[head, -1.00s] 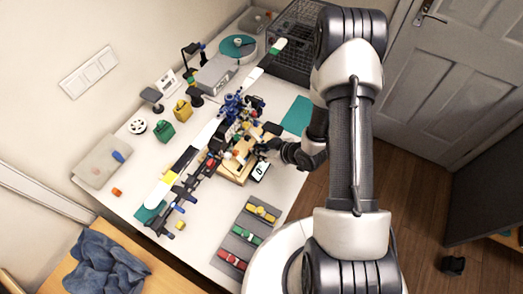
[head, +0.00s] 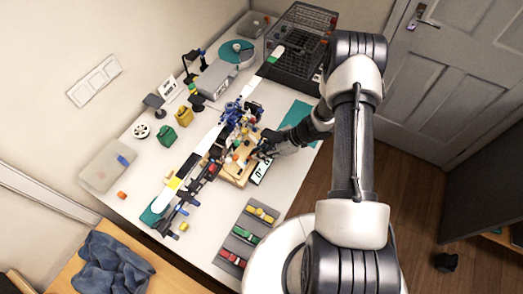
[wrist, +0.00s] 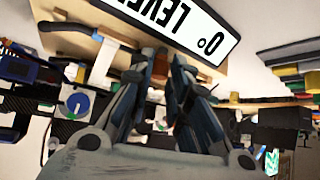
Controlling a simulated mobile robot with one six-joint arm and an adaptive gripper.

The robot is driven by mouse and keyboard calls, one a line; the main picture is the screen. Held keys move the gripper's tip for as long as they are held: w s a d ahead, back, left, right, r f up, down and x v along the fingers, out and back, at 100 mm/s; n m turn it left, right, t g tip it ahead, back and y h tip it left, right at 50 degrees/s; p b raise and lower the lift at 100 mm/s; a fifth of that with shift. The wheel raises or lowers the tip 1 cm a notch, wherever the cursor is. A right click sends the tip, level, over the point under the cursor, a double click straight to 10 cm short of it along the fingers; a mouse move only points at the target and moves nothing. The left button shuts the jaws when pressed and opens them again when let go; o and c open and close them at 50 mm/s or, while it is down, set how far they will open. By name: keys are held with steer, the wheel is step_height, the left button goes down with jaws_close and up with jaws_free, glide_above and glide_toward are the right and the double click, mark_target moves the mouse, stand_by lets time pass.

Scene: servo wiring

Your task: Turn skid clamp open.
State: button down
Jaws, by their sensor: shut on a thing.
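The wooden skid (head: 232,174) sits mid-table in the head view, beside the long black rail assembly. A white plate marked "0° LEVEL" (wrist: 196,22) lies at its near edge; the same plate also shows in the head view (head: 261,172). My gripper (head: 264,150) is at the skid's right side, just above the plate. In the wrist view my gripper (wrist: 165,62) has its fingers closed together on a small dark part below the plate, apparently the skid clamp. The fingers hide most of it, so its turn angle cannot be told.
A grey tray (head: 232,246) with yellow, green and red parts lies nearer the front. A black wire crate (head: 300,45) stands at the back. A teal mat (head: 297,113) lies at right.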

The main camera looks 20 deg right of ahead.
steer(key=n+g, duration=0.1)
steer(key=n, duration=0.1)
steer(key=w+n+g+b, duration=0.1)
steer(key=n+g, duration=0.1)
steer(key=shift+f+n+g, duration=0.15)
steer(key=shift+n+g, duration=0.15)
steer(key=shift+w+n+g+b, duration=0.25)
steer(key=shift+n+g+b, duration=0.65)
steer(key=shift+n+b, duration=0.3)
steer(key=shift+w+a+n+g+h+b, duration=0.1)
steer(key=shift+n+g+h+b, duration=0.2)
steer(key=shift+n+g+b, duration=0.6)
steer(key=c, duration=1.5)
jaws_free()
steer(key=shift+r, duration=0.2)
